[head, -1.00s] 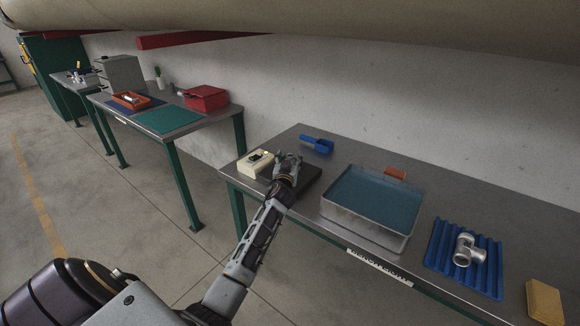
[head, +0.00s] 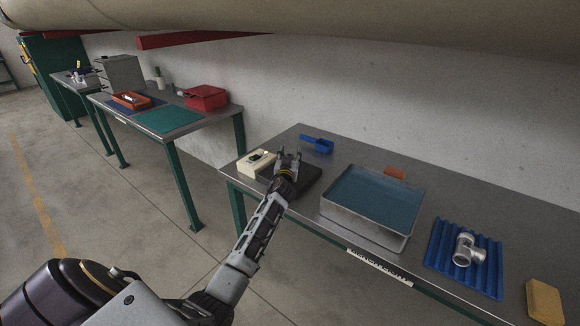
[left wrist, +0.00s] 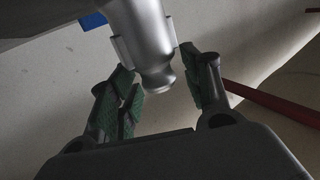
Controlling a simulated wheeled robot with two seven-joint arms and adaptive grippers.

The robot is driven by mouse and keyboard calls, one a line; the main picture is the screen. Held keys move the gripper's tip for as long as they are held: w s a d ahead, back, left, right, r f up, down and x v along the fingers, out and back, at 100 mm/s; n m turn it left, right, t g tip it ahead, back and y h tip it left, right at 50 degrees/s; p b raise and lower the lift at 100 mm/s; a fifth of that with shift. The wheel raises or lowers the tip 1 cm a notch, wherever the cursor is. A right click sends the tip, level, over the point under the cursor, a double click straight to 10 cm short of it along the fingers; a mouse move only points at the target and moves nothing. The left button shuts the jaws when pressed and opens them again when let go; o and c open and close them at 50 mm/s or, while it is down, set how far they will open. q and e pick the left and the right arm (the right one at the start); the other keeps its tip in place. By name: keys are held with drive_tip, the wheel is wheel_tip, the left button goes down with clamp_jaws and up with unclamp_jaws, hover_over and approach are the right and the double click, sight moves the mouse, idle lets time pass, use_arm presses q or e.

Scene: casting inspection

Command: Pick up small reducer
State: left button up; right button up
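The small reducer (left wrist: 148,45) is a smooth silver-grey casting that narrows to a rounded neck. In the left wrist view it comes down from the top edge, between the fingertips. My left gripper (left wrist: 162,85) has green-padded fingers spread apart, one on each side of it. They look open, though contact at the tips is hard to judge. In the head view my left gripper (head: 288,158) is over the dark plate (head: 308,187) and hides the reducer. My right gripper is not in view.
A cream device (head: 256,163) stands left of the plate and a blue tool (head: 318,145) lies behind. To the right are a blue-lined metal tray (head: 413,215), a silver pipe fitting (head: 468,251) on a ribbed blue mat (head: 436,258), and a yellow block (head: 545,302).

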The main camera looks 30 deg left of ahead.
use_arm(q)
clamp_jaws()
drive_tip(key=shift+r, duration=0.7)
wheel_tip(320, 180, up, 9)
drive_tip(key=p, duration=0.1)
drive_tip(key=shift+f+p, duration=0.15)
drive_tip(key=shift+p, duration=0.15)
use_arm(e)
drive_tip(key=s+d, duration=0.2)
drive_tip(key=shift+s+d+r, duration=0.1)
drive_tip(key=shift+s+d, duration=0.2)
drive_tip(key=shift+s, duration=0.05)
